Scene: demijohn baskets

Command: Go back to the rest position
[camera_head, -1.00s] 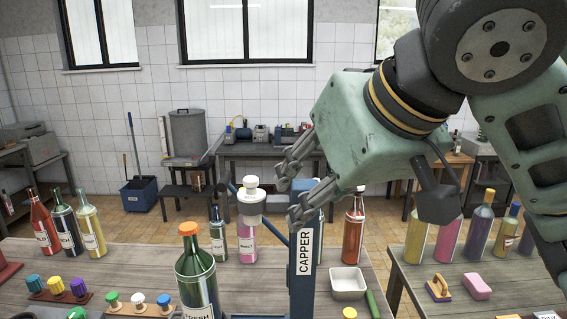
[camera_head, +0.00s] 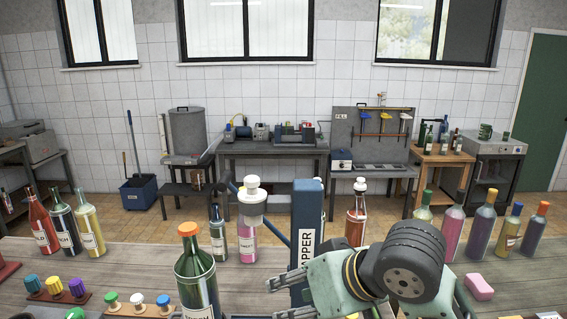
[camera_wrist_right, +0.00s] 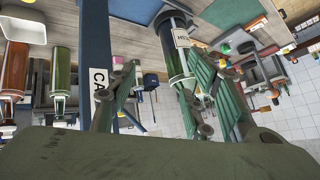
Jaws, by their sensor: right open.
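My right gripper (camera_head: 278,300) is open and empty, low over the front of the table in the head view, fingers pointing left. Its arm covers part of the table's right side. In the right wrist view my gripper (camera_wrist_right: 160,78) has its two fingers apart, with nothing between them. The blue capper column (camera_head: 307,215) stands just behind the fingers and partly hidden by them; I cannot tell if they touch. A green bottle with an orange cap (camera_head: 195,270) stands left of the gripper, apart from it. My left gripper is not in view.
Red, dark and yellow bottles (camera_head: 88,228) stand at the left. A row of bottles (camera_head: 480,225) and a pink block (camera_head: 479,287) are at the right. Colored stoppers (camera_head: 56,285) sit on racks at front left. Open floor lies behind the table.

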